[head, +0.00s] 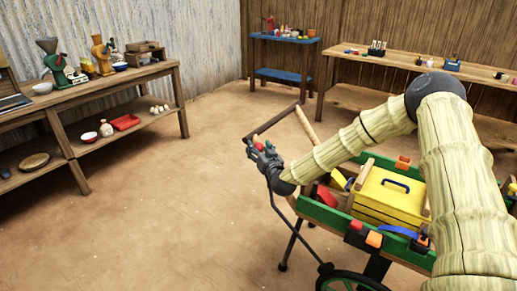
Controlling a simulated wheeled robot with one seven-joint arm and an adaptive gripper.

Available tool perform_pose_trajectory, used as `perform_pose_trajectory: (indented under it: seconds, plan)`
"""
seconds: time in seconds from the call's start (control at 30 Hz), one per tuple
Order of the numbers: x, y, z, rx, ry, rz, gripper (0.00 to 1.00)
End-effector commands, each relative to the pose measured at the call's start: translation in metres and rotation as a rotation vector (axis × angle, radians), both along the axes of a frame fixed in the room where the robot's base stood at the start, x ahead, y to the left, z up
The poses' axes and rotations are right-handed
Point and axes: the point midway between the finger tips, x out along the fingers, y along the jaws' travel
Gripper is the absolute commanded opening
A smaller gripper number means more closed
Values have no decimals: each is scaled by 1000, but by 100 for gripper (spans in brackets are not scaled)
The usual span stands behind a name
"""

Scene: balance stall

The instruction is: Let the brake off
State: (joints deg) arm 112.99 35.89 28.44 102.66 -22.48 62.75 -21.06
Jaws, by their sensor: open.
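A green-sided handcart (318,212) stands at the lower right, with a dark wheel (350,282) at its lower edge. A thin dark rod (287,222), which looks like the brake lever, rises from near the wheel to my gripper. My gripper (256,150) is open at the left end of the cart, just below its handle bar (272,122). A small red piece (259,146) shows at the fingers; it may be the lever's knob. The fingers hide the rod's top, so I cannot tell whether they touch it.
The cart holds a yellow toolbox (385,200) and other items, partly behind my arm. A wooden bench (100,85) with grinders stands at the left. A blue table (283,40) and long wooden table (400,62) stand at the back. The floor left of the cart is clear.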

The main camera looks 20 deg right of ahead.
Motion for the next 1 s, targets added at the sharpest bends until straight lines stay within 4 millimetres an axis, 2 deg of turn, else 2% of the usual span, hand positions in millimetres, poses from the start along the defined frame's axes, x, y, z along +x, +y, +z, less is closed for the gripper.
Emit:
perform_pose_trajectory:
  seconds: [0.37, 0.47, 0.7, 0.87, 1.0]
  plan:
    - [5, 1, 0, 0, 0, 0, 59]
    - [5, 1, 0, 0, 0, 0, 45]
    - [5, 1, 0, 0, 0, 0, 1]
    - [5, 2, 0, 1, -1, 2, 0]
    - [6, 10, -1, 10, -14, 12, 0]
